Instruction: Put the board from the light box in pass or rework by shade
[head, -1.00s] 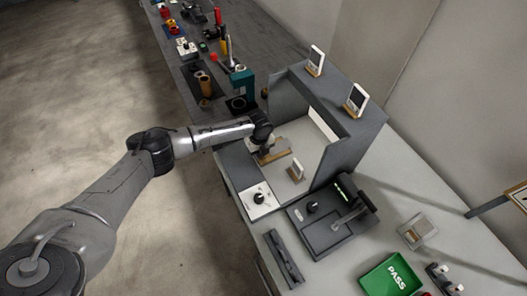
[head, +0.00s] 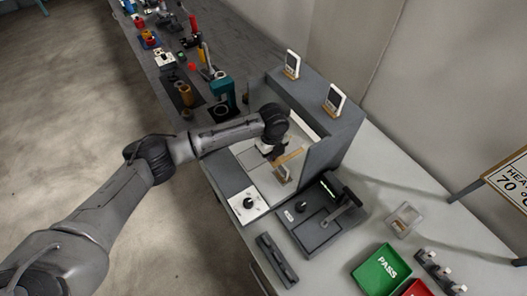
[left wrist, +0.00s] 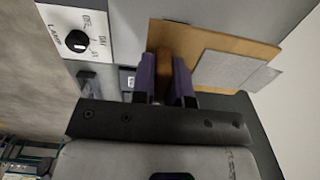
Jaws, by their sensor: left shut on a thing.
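My left gripper (head: 278,154) is inside the open-fronted light box (head: 345,135), shut on the board (head: 291,157). The board is tan with a grey face. In the left wrist view the purple fingers (left wrist: 165,75) clamp a brown tab of the board (left wrist: 238,47), and grey patches show on its right part. My right gripper is not in view.
Two small cards on stands (head: 292,64) (head: 335,100) sit on the box top. Tools crowd the bench at the far left.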

